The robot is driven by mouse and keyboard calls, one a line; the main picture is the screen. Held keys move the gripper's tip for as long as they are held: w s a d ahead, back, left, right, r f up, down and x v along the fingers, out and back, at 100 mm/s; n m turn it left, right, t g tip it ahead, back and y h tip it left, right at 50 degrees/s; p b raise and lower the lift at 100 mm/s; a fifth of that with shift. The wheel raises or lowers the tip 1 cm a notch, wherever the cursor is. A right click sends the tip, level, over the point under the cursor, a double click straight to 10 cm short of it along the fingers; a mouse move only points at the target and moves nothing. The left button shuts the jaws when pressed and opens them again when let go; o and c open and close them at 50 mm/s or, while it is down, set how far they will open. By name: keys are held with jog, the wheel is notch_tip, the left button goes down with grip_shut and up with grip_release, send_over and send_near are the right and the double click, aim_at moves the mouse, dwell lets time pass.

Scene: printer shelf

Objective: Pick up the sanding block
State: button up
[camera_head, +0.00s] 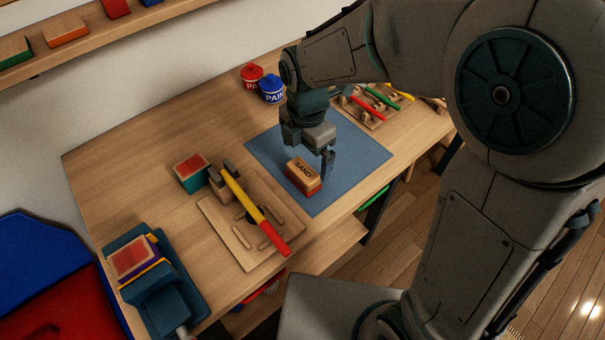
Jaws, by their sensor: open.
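The sanding block (303,175) is a small wooden block with a red-orange lower part and "SAND" printed on top. It lies on the blue mat (348,147) near the mat's front left edge. My gripper (318,163) points down right above and behind the block. One dark finger shows just to the right of the block; the other finger is hidden. The gripper is open with nothing seen in it. I cannot tell whether it touches the block.
Left of the mat, a wooden board (222,228) holds a hammer with a yellow and red handle (255,212). A teal vise (160,290) stands at the front left. Red (251,75) and blue (271,89) paint pots stand behind; a tool rack (372,108) stands right.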

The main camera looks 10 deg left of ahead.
aim_at(303, 170)
jog(key=shift+s+a+f, duration=0.15)
jog(key=shift+f, duration=1.4)
jog(key=shift+s+a+f, duration=0.1)
jog(key=shift+s+f, duration=0.05)
jog(key=shift+f, duration=1.35)
jog(key=c, duration=1.1)
